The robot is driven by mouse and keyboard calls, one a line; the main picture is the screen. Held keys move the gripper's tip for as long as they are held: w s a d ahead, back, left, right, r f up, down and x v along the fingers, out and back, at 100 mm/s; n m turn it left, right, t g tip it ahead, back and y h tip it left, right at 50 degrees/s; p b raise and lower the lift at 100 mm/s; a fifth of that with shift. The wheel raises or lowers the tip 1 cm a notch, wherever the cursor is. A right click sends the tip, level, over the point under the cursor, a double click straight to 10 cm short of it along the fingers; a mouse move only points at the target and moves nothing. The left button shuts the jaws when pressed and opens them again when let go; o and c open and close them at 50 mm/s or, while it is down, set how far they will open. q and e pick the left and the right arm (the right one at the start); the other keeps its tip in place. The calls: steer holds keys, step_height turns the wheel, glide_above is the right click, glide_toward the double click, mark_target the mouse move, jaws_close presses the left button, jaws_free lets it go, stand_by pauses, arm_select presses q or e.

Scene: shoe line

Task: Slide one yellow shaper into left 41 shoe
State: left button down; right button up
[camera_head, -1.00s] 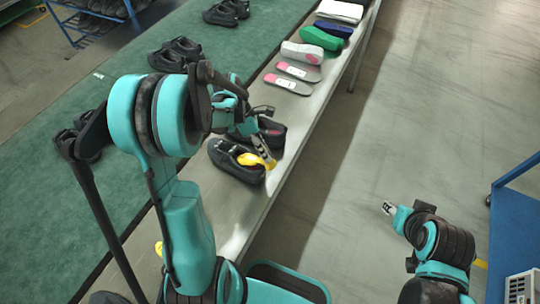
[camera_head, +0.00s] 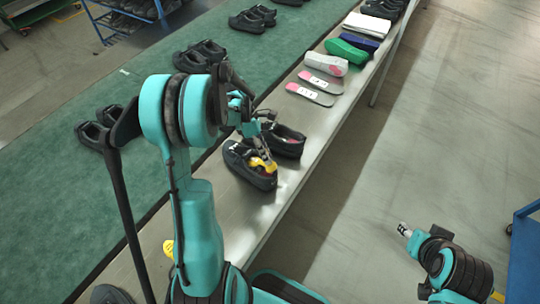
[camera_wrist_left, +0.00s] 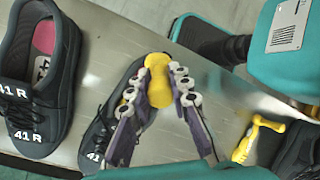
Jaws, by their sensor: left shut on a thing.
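My left gripper (camera_head: 264,152) is shut on a yellow shaper (camera_head: 262,164) at the opening of the nearer black shoe (camera_head: 241,167). In the left wrist view the gripper (camera_wrist_left: 165,85) has its fingers on both sides of the shaper (camera_wrist_left: 157,88). Below them is the shoe (camera_wrist_left: 97,138), marked 41 with its letter hidden. How deep the shaper sits in it I cannot tell. The 41 R shoe (camera_wrist_left: 22,103) stands beside it, and in the head view it is the farther shoe (camera_head: 290,143). My right gripper (camera_head: 404,229) hangs over the floor, its fingers too small to judge.
A second yellow shaper (camera_wrist_left: 252,140) lies beside another dark shoe (camera_wrist_left: 302,150). More shoes stand on the green belt (camera_head: 150,130).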

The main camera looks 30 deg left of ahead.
mark_target(269, 167)
arm_select(q)
steer(key=shift+a+f, duration=0.15)
steer(key=shift+f, duration=0.25)
steer(key=shift+d+f+t+y+b, duration=0.15)
steer(key=shift+d+f+y+b, duration=0.1)
steer(key=shift+f+y+b, duration=0.35)
steer(key=shift+d+f+t+y+b, duration=0.15)
steer(key=shift+d+f+y+b, duration=0.1)
steer(key=shift+f+y, duration=0.5)
steer(key=shift+s+d+f+y+b, duration=0.15)
steer(key=shift+f+y+b, duration=0.4)
steer(key=shift+f, duration=0.35)
steer(key=shift+w+d+f+y+b, duration=0.1)
steer(key=shift+f+y+b, duration=0.4)
steer(key=shift+f, duration=0.35)
steer(key=c, duration=1.3)
jaws_free()
steer(key=shift+r+p, duration=1.05)
steer(key=shift+r, duration=0.45)
